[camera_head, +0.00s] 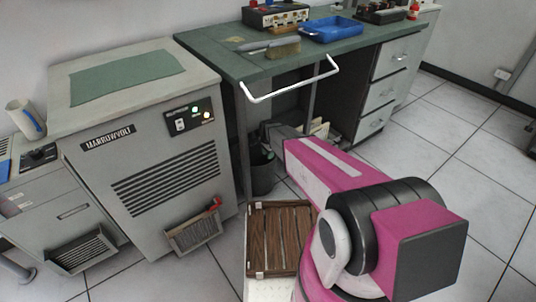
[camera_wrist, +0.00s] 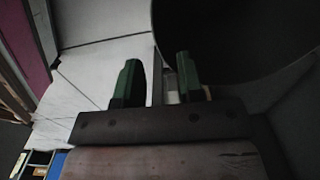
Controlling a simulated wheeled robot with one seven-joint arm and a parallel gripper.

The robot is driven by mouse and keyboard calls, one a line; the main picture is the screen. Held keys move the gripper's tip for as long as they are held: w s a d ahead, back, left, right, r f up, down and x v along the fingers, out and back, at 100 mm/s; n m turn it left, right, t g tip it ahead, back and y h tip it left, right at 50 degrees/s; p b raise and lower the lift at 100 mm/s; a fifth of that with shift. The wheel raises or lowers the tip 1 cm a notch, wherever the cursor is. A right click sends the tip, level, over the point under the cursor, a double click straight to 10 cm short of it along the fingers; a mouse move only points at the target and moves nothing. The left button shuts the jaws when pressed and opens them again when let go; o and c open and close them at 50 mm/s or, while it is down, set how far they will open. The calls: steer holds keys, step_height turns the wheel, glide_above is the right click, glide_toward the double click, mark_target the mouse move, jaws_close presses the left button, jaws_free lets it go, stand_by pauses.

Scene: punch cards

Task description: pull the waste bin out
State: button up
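The waste bin (camera_head: 263,180) is a dark round bin on the floor under the green-topped desk. My pink arm partly covers it in the head view. In the wrist view the waste bin (camera_wrist: 235,35) fills the upper right, with its dark inside and curved rim showing. My gripper (camera_wrist: 158,80) has two green fingers spread apart with a gap between them. The right finger overlaps the bin's dark inside and the left finger is outside the rim, over the floor. The near rim passes between them; I cannot tell whether either finger touches it. In the head view my gripper is mostly hidden at the bin.
The desk (camera_head: 208,47) has a white front bar (camera_head: 290,88) above the bin and drawers (camera_head: 380,95) to the right. A grey cabinet (camera_head: 150,165) stands left. A wooden slatted crate (camera_head: 280,240) is in front. Tiled floor at right is clear.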

mark_target(268, 168)
stand_by(0.3)
step_height(268, 168, down, 11)
steer(key=shift+r, duration=0.1)
stand_by(0.5)
steer(key=shift+c, duration=0.3)
jaws_close()
stand_by(1.2)
